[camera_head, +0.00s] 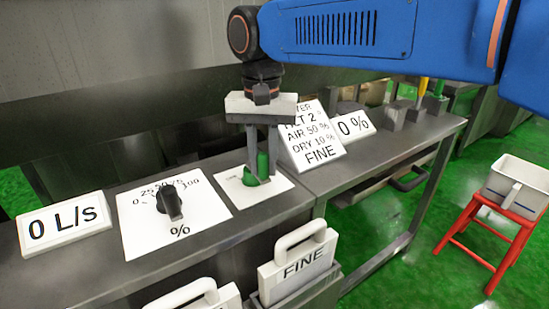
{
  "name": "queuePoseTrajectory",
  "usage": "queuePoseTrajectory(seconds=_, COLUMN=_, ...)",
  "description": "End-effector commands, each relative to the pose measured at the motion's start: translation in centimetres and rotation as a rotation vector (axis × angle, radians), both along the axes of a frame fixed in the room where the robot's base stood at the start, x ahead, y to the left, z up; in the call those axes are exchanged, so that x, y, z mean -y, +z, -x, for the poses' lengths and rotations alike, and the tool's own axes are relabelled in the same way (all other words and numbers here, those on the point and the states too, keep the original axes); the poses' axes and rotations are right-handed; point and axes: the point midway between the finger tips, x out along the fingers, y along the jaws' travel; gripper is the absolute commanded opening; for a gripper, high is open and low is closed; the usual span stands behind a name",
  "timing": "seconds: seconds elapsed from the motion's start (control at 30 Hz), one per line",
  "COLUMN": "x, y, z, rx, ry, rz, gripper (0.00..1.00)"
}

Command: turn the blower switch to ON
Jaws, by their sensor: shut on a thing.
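The blower switch is a green knob (262,165) on a small white plate (268,191) on the grey metal bench, centre of the head view. My gripper (262,172) points down over it, with its two fingers on either side of the green part. It is shut on the green knob. The fingers hide part of the knob, and the plate's lettering is too small and covered to read, so I cannot tell the switch's position.
Left of it are a black dial (169,204) on a white percent plate and a "0 L/s" sign (64,220). A text card (312,137) and "0 %" sign (353,125) stand right. Handled "FINE" container (300,266) sits in front. A red stool (490,225) holds a white bin (517,186).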

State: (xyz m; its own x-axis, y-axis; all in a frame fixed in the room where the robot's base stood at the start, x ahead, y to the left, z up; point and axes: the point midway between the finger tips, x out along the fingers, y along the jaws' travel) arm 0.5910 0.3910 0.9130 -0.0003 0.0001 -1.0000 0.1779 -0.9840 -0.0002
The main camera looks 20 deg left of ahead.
Motion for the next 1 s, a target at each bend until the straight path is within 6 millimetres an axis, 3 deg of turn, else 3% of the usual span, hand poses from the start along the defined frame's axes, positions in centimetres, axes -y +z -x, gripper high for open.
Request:
queuePoseTrajectory(seconds=0.6, x=-2.7, y=0.0, z=1.6, rx=0.001, ry=-0.543, rz=-0.001, gripper=0.0)
queuePoseTrajectory(seconds=1.0, x=-3.7, y=0.1, z=1.8, rx=0.001, ry=-0.722, rz=-0.001, gripper=0.0)
